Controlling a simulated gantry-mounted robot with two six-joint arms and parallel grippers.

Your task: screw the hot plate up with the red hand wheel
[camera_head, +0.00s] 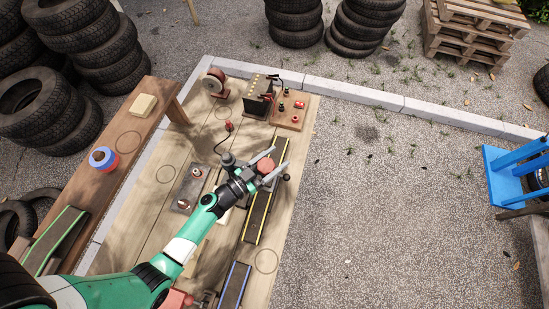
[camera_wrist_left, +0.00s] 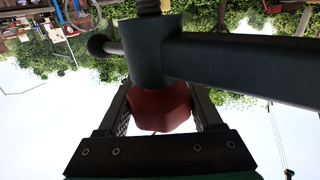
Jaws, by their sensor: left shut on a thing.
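The red hand wheel (camera_head: 266,166) sits between the fingers of my left gripper (camera_head: 267,165), over the workbench. In the left wrist view the red wheel (camera_wrist_left: 160,108) fills the space between both dark fingers, and the left gripper (camera_wrist_left: 161,110) is shut on it. A dark clamp frame (camera_wrist_left: 240,62) with a round boss adjoins the wheel, and a threaded stem (camera_wrist_left: 149,6) shows at the boss's far side. A bar with a ball end (camera_wrist_left: 98,45) sticks out sideways. I cannot make out the hot plate in either view. My right gripper is not in view.
On the wooden bench (camera_head: 215,126) are a battery (camera_head: 259,96) with clamps, a grey tray (camera_head: 188,188) and dark strips with yellow edges (camera_head: 258,217). A side shelf (camera_head: 117,150) holds a blue-red roll (camera_head: 102,159).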

